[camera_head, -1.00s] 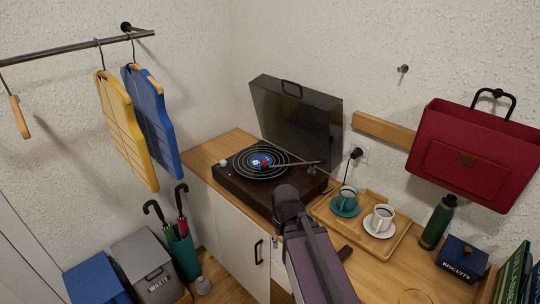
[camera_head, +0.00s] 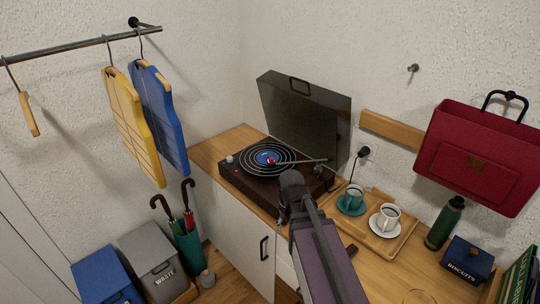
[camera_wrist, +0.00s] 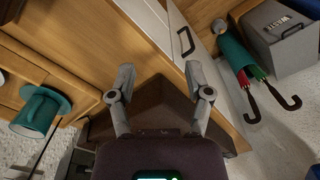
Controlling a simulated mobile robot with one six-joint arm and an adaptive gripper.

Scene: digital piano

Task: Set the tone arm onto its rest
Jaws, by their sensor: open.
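The turntable (camera_head: 240,184) is a dark brown box on the wooden counter, with its dark lid raised behind it. A black record (camera_head: 256,150) with a blue and red label lies on it. The thin light tone arm (camera_head: 303,161) reaches left from the turntable's right side over the record. Its rest cannot be made out, and contact with the record is too small to tell. My gripper (camera_wrist: 158,74) is open and empty in the wrist view, above the turntable's brown corner (camera_wrist: 170,98). In the head view my arm hides the gripper.
Right of the turntable, a wooden tray (camera_head: 376,246) holds a teal cup (camera_head: 354,196) and a white cup (camera_head: 387,217). A green bottle (camera_head: 444,224) and biscuit box (camera_head: 467,261) stand farther right. A red bag (camera_head: 478,160) hangs above. The umbrella stand (camera_head: 188,247) is below left.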

